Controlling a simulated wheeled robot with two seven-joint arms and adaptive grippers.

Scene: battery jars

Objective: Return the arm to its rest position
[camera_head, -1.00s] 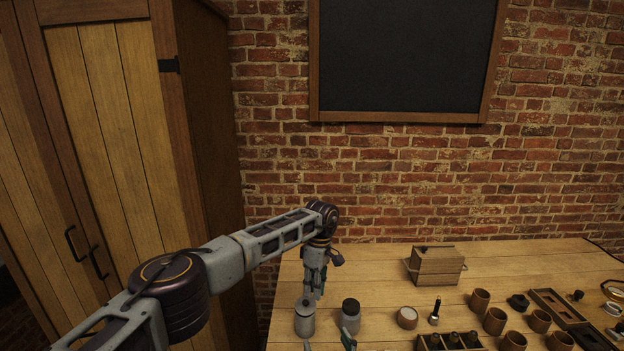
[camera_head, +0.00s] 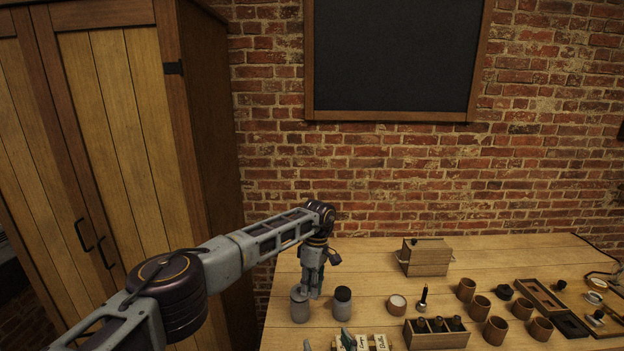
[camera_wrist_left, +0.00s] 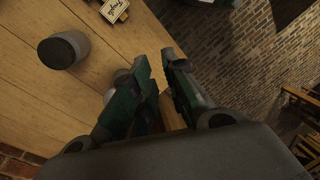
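My left arm comes in from the left, and its gripper (camera_head: 312,284) hangs pointing down at the table's left end, by two grey jars. In the left wrist view its two green fingers (camera_wrist_left: 158,68) stand apart with a gap between them, and I see nothing held. The near grey jar (camera_head: 300,304) and the dark-topped jar (camera_head: 342,304) stand upright on the table. Two green tips at the bottom edge of the head view look like my right gripper (camera_head: 326,345); they are apart, and the rest is out of view.
The wooden table (camera_head: 368,264) carries a wooden box (camera_head: 425,258), a small round dish (camera_head: 396,305), a rack of dark bottles (camera_head: 437,336), several brown cups (camera_head: 480,308) and labelled cards (camera_head: 362,343). A wooden cabinet (camera_head: 125,140) stands left. Brick wall is behind.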

